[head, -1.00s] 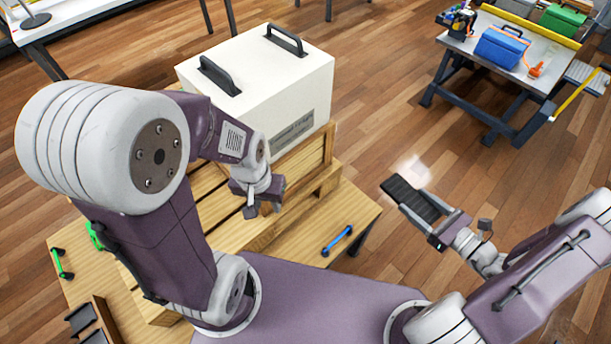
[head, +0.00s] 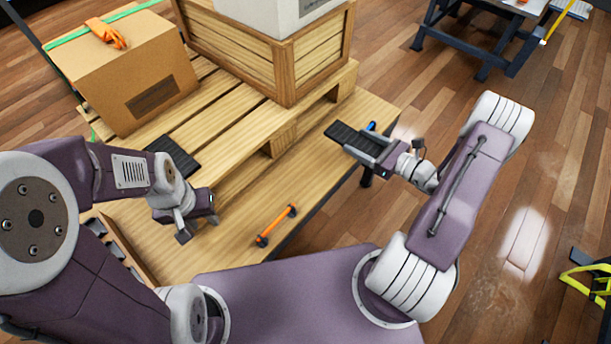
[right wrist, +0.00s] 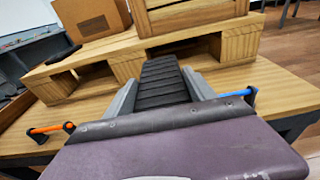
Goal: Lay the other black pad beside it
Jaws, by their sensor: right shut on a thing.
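One black ribbed pad (head: 174,156) lies on the pallet slats (head: 222,128), in front of the cardboard box, partly behind my left arm. The other black pad (head: 350,137) is held by my right gripper (head: 372,150), which is shut on it, above the right end of the wooden table. This held pad (right wrist: 163,82) points away between the two fingers in the right wrist view, toward the pallet. My left gripper (head: 198,230) is open and empty, pointing down over the front left of the table, nearer to me than the lying pad.
A cardboard box (head: 130,75) with an orange strap (head: 106,34) stands on the pallet. Beside it is a wooden crate (head: 262,60) bearing a white case (head: 270,12). An orange-handled bar (head: 277,226) lies at the table's front; a blue one (right wrist: 236,93) is at the right.

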